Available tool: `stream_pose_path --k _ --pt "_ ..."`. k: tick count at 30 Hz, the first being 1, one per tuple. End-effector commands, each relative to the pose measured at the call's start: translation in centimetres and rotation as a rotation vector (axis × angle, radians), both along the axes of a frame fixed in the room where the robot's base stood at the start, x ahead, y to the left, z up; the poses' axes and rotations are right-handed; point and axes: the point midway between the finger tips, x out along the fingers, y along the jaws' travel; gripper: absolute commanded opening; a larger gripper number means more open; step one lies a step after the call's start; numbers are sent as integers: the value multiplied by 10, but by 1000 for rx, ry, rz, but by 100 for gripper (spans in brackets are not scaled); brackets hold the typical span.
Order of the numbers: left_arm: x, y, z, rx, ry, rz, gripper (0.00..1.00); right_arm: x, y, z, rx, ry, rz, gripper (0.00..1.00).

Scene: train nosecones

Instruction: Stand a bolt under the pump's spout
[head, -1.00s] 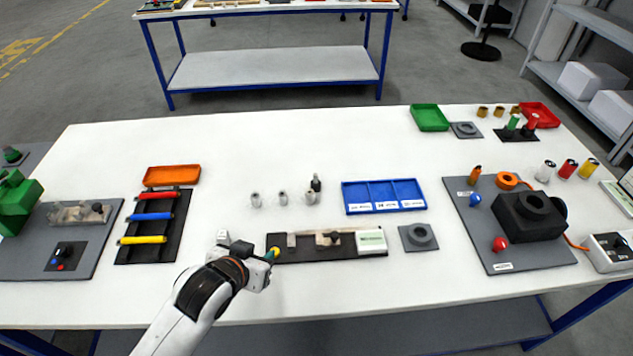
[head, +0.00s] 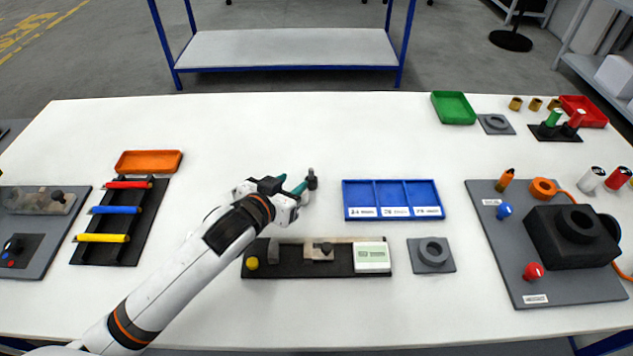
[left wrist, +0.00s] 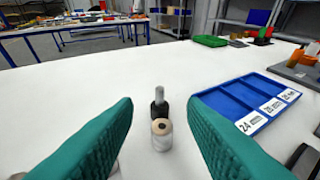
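My left gripper (head: 291,184) is open, with teal fingers, low over the table at the small upright parts. It also shows in the left wrist view (left wrist: 160,102), with nothing between the pads. Just ahead, centred in the gap, stands a silver cylinder with a tan, holed top (left wrist: 161,134). Close behind it stands a bolt-like part with a black base and grey shank (left wrist: 159,100); it also shows in the head view (head: 312,179). The arm hides the other silver cylinders. The black machine with a ring top (head: 572,232) may be the pump; its spout is not clear. My right gripper is not in view.
A blue three-part tray (head: 392,182) lies right of the gripper. A black fixture board (head: 287,266) with a white box lies in front, beside a grey ring plate (head: 431,264). A rack of coloured bars (head: 154,222) is at left. The table behind the gripper is clear.

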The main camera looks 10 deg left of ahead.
Motion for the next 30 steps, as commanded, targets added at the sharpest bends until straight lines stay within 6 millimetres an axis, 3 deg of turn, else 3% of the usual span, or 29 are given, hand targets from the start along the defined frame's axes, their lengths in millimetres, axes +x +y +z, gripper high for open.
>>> stream_pose_path --k 3,15,23,30 --pt "2 0 -13 0 -1 0 38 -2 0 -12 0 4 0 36" --pt "53 -15 -32 -1 0 1 38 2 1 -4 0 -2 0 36" --pt "68 -19 -41 1 0 1 38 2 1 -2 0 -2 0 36" --pt "96 -26 -57 0 0 0 38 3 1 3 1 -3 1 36"
